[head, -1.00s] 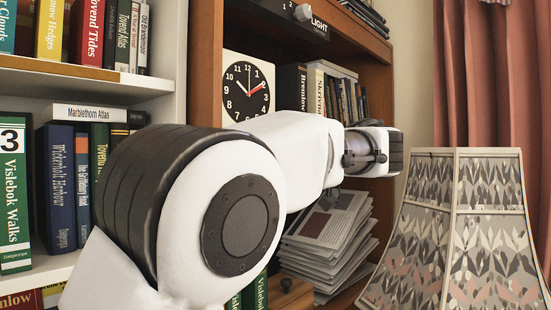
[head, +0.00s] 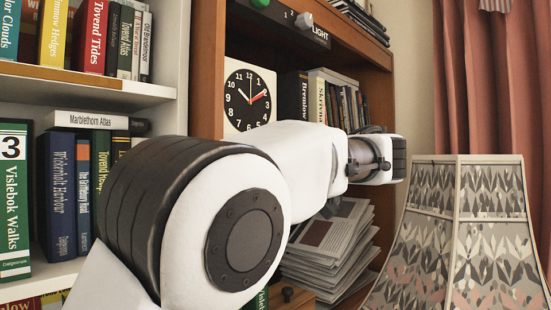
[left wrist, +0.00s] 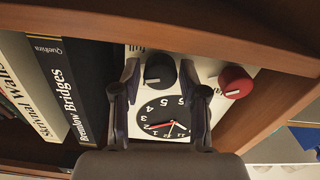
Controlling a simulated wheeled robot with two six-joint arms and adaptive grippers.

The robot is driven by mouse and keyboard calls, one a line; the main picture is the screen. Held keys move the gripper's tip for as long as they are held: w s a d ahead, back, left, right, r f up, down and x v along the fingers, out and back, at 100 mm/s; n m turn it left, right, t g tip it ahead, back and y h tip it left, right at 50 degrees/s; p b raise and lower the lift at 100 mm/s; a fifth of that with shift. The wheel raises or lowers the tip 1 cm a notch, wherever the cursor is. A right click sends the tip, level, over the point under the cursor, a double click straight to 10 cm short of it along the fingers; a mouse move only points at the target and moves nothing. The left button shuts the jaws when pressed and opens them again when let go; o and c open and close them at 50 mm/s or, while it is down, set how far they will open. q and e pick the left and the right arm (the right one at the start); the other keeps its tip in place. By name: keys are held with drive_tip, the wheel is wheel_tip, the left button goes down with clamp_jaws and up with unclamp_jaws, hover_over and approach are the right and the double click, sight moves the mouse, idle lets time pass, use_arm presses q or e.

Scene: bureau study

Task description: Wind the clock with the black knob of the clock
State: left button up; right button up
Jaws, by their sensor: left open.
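The clock (head: 237,120) is a white block with a black dial, white numerals and a red hand, standing in the wooden shelf. In the left wrist view the clock (left wrist: 136,52) appears upside down, with a black knob (left wrist: 160,70) and a red knob (left wrist: 235,82) on its front. My left gripper (left wrist: 159,74) is open, its fingers on either side of the black knob. I cannot tell whether they touch it. In the head view my left arm covers both knobs, and the gripper is not clearly visible. My right gripper is in neither current view.
Books (head: 290,98) stand close beside the clock, and a shelf board (left wrist: 210,25) crosses the left wrist view. Stacked papers (head: 325,245) lie below my arm. A patterned lampshade (head: 465,230) stands at the right. White bookshelves (head: 85,88) are at the left.

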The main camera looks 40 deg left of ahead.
use_arm(q)
drive_tip(key=s+d, duration=0.1)
drive_tip(key=d, duration=1)
drive_tip(key=shift+d, duration=0.3)
drive_tip(key=shift+o, duration=0.4)
